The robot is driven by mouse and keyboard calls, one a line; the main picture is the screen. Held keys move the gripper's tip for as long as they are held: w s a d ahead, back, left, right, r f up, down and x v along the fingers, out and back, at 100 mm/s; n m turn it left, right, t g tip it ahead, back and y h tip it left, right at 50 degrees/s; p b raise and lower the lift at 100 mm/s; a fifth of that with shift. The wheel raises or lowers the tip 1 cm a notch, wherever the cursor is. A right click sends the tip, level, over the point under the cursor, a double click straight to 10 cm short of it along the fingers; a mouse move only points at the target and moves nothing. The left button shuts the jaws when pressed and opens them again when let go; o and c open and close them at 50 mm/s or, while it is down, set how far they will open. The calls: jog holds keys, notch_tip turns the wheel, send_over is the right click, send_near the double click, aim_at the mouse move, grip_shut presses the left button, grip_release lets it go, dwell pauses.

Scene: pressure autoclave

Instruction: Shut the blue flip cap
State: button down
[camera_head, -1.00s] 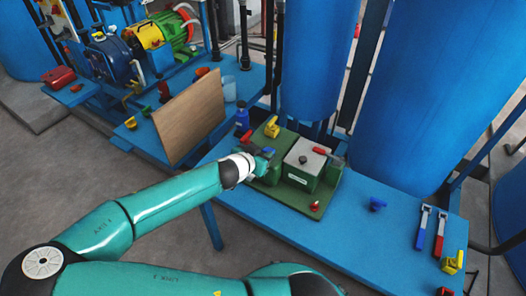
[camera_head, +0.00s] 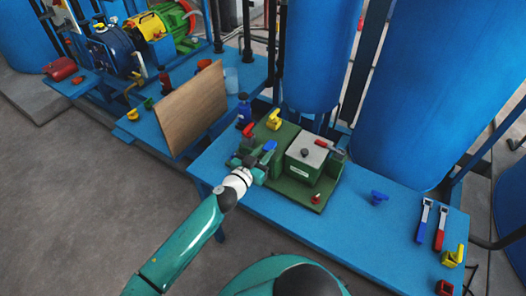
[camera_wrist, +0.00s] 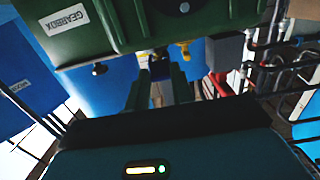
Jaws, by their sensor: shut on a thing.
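The blue flip cap (camera_head: 269,146) shows in the head view as a small blue piece on the left part of the green gearbox unit (camera_head: 305,188). It looks raised at an angle, but it is too small to tell how far. My gripper (camera_head: 254,163) is just left of and below it, close against the green unit's left end. In the wrist view my two fingers (camera_wrist: 160,84) point to the green housing (camera_wrist: 185,24). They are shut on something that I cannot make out. The blue flip cap cannot be picked out in the wrist view.
A yellow handle (camera_head: 273,120), a red piece (camera_head: 249,130) and a blue bottle (camera_head: 243,110) stand close behind my gripper. A wooden board (camera_head: 190,111) stands at the left.

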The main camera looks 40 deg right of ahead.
jog(key=shift+f+h, duration=0.3)
jog(key=shift+h, duration=0.1)
dwell(0.3)
jog(key=c, duration=1.2)
grip_release()
